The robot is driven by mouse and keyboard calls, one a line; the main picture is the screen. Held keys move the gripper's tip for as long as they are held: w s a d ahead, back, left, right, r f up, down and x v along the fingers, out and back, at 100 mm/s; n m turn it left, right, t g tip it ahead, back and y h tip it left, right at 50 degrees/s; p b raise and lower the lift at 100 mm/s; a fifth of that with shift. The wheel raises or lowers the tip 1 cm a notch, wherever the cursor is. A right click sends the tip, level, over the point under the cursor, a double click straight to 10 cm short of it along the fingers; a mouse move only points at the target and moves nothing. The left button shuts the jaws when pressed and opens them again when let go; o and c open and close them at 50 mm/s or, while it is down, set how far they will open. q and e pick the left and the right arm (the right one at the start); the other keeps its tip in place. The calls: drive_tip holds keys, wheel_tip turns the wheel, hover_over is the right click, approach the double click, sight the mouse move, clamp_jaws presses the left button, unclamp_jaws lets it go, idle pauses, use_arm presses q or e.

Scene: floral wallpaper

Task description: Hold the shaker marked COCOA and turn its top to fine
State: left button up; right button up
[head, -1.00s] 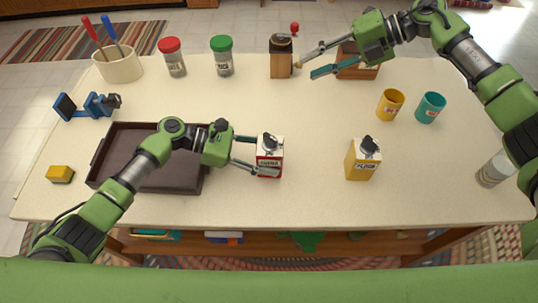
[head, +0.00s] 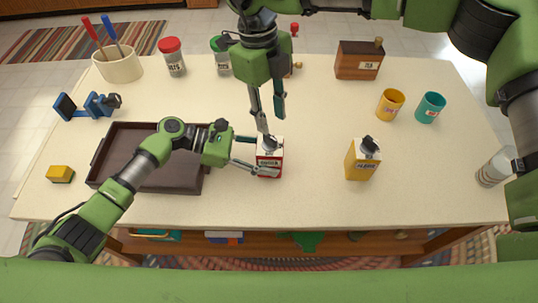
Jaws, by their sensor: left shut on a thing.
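The red and white shaker (head: 269,160) stands upright on the table, right of the tray. Its small label is blurred but appears to read COCOA. Its top has a dark knob or flap, partly covered by my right gripper; its setting marks are too small to read. My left gripper (head: 257,156) is shut on the shaker, its fingers coming from the left around its sides. My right gripper (head: 271,125) points down just above the shaker's top, its fingers apart with nothing visible between them. I cannot tell whether a fingertip touches the top.
A yellow shaker (head: 362,160) with a dark knob stands to the right. A dark tray (head: 100,160) lies left, partly under my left arm. Red-lidded (head: 172,58) and green-lidded (head: 221,60) jars, a wooden box (head: 358,62), and yellow (head: 390,105) and teal (head: 430,108) cups stand farther back.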

sight(270, 136)
drive_tip(key=shift+f, duration=3.55)
clamp_jaws()
drive_tip(key=n, duration=0.3)
drive_tip(key=n+t, duration=0.1)
drive_tip(key=n, duration=0.3)
drive_tip(key=shift+n, duration=0.3)
drive_tip(key=shift+c, duration=0.3)
unclamp_jaws()
drive_tip(key=shift+r, duration=3.5)
